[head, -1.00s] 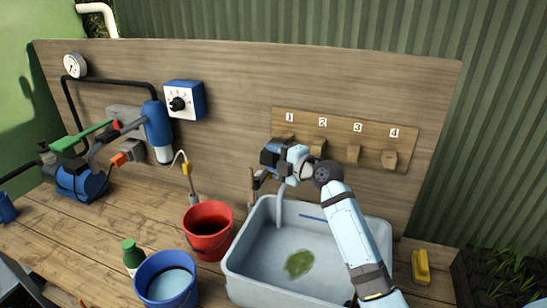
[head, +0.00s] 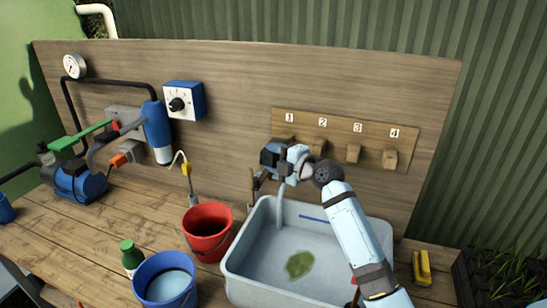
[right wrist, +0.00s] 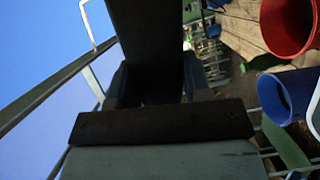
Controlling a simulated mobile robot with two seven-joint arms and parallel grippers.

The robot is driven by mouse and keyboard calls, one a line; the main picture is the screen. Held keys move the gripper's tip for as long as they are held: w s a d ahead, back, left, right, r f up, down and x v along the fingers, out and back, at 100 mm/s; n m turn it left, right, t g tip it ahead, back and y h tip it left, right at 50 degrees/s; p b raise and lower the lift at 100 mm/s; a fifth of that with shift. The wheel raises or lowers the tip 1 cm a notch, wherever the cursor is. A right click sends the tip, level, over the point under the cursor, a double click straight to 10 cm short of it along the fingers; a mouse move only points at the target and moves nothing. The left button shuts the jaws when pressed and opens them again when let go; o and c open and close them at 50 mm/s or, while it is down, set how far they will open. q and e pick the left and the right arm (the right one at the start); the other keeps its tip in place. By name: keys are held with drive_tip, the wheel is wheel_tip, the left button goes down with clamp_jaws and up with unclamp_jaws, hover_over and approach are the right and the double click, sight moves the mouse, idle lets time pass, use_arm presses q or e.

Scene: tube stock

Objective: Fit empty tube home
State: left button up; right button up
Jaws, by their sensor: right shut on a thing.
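My right gripper (head: 268,172) is at the back left of the grey tub, in front of the board below labels 1 and 2. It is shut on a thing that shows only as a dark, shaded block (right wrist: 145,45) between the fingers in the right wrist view. A pale, narrow tube (head: 281,208) hangs upright below the gripper, its lower end inside the tub. I cannot tell for sure whether this is the held thing, or whether it is empty. My left gripper is not in view.
The grey tub (head: 231,262) holds a green patch. The peg rack (head: 340,134) has numbered wooden pegs. A red bucket (head: 207,246) and a blue bucket (head: 142,298) stand left of the tub, with a green-capped bottle (head: 131,258). A yellow item (head: 422,268) lies at right.

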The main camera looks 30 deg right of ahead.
drive_tip(key=shift+b, duration=0.75)
idle(0.9)
drive_tip(key=shift+w+d+f+b, duration=0.3)
drive_tip(key=shift+w+d+b, duration=0.4)
drive_tip(key=shift+b, duration=0.3)
drive_tip(key=shift+d+r+b, duration=0.2)
drive_tip(key=shift+b, duration=0.15)
idle(1.0)
drive_tip(key=shift+a+f+b, duration=0.15)
drive_tip(key=shift+f+b, duration=0.15)
drive_tip(key=shift+b, duration=0.6)
idle(1.9)
drive_tip(key=shift+s+a+p, duration=0.1)
drive_tip(key=shift+a+p, duration=0.25)
drive_tip(key=shift+p, duration=0.05)
idle(0.5)
